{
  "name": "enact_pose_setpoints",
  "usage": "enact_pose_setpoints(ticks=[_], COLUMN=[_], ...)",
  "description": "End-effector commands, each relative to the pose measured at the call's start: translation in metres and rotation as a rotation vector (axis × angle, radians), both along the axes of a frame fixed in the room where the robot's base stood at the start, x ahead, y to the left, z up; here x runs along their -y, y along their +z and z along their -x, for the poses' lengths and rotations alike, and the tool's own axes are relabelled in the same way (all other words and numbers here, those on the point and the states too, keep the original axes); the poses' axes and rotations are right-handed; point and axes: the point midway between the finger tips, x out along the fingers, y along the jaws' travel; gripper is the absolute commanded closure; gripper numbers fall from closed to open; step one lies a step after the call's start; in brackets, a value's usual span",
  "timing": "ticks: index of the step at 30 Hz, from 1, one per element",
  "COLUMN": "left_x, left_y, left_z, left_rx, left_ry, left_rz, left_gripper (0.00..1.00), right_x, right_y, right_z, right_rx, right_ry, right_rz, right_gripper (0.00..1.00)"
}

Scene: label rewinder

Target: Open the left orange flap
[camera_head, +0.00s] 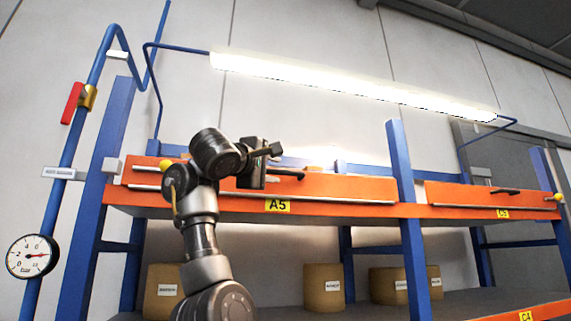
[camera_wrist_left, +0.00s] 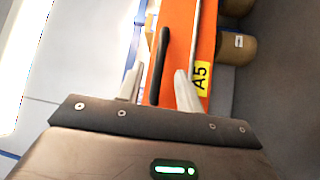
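The left orange flap (camera_head: 345,187) runs along the front of the upper shelf, above the yellow A5 label (camera_head: 277,206); it looks closed. Its black bar handle (camera_head: 288,173) is partly hidden by my left gripper (camera_head: 273,162) in the head view. In the left wrist view, the orange flap (camera_wrist_left: 183,40) lies ahead and the black handle (camera_wrist_left: 161,62) sits between the two spread pale fingers of my left gripper (camera_wrist_left: 158,86). The gripper is open; I see a gap on both sides of the handle. My right gripper is not in view.
A second orange flap (camera_head: 470,195) with a handle is at right, past a blue post (camera_head: 408,190). Brown rolls (camera_head: 323,287) stand on the lower shelf. A lit lamp (camera_head: 350,85) hangs above. A pipe with a gauge (camera_head: 32,256) and red valve handle (camera_head: 72,103) is at left.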

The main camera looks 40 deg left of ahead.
Motion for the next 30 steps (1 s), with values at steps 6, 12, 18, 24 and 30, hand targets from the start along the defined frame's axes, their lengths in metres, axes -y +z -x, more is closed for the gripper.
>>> enact_pose_setpoints(ticks=[6, 12, 18, 24, 30], left_x=[-0.007, -0.010, -0.011, -0.011, -0.011], left_y=[0.011, 0.012, 0.010, 0.009, 0.009], left_z=[-0.036, -0.058, -0.067, -0.068, -0.067], left_rx=[-0.005, -0.004, -0.002, -0.001, -0.001], left_ry=[0.003, 0.002, 0.000, 0.000, -0.001], left_rz=[-0.001, 0.000, -0.001, -0.001, -0.001], left_gripper=[0.64, 0.64, 0.64, 0.64, 0.81], right_x=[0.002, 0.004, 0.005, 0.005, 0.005], right_y=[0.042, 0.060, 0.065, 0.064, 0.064], right_z=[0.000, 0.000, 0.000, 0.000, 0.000], right_rx=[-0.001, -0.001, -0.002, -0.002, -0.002], right_ry=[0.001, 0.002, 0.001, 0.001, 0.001], right_rz=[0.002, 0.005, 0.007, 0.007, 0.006], right_gripper=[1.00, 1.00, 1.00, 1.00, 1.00])
